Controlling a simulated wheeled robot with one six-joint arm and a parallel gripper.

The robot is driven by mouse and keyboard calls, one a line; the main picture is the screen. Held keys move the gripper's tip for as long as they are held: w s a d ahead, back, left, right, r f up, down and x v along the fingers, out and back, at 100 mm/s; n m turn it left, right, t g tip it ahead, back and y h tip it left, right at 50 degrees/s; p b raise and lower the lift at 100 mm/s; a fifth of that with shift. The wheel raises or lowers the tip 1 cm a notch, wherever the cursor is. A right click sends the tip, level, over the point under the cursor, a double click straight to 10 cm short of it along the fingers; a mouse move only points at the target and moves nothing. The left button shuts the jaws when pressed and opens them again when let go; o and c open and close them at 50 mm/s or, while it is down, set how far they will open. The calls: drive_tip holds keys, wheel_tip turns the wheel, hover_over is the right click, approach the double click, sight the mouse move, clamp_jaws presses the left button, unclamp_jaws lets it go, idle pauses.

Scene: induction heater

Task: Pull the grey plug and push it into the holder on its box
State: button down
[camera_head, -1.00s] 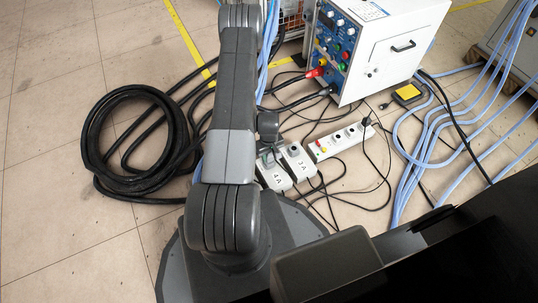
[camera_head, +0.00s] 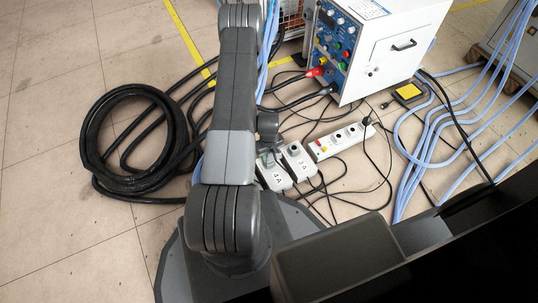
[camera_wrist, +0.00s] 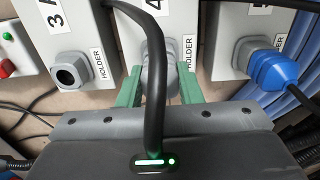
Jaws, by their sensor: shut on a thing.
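In the wrist view, my gripper (camera_wrist: 157,88) has its two green fingers on either side of the grey plug (camera_wrist: 158,80) and is shut on it. The plug is at the front of the grey box marked 4 (camera_wrist: 177,22), by its HOLDER label. A black cable crosses in front, so I cannot tell how deep the plug sits in the holder. In the head view, box 4 (camera_head: 273,178) stands on the floor beside box 3 (camera_head: 299,160), and my arm hides most of the plug area.
Box 3 has an open round holder (camera_wrist: 72,74) at left. A blue plug (camera_wrist: 274,68) is at the right-hand box (camera_wrist: 232,30). A white power strip (camera_head: 340,140), cables and the heater unit (camera_head: 385,50) lie beyond. A black cable coil (camera_head: 135,140) lies at left.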

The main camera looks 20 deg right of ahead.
drive_tip(key=shift+f, duration=0.3)
drive_tip(key=c, duration=0.9)
unclamp_jaws()
drive_tip(key=shift+r, duration=0.1)
wheel_tip(320, 180, up, 14)
drive_tip(key=p, duration=0.4)
drive_tip(key=shift+f+p, duration=0.2)
drive_tip(key=shift+p, duration=0.15)
drive_tip(key=shift+f, duration=0.1)
wheel_tip(320, 180, down, 13)
drive_tip(key=b, duration=0.4)
drive_tip(key=shift+f+b, duration=0.15)
drive_tip(key=shift+b, duration=0.25)
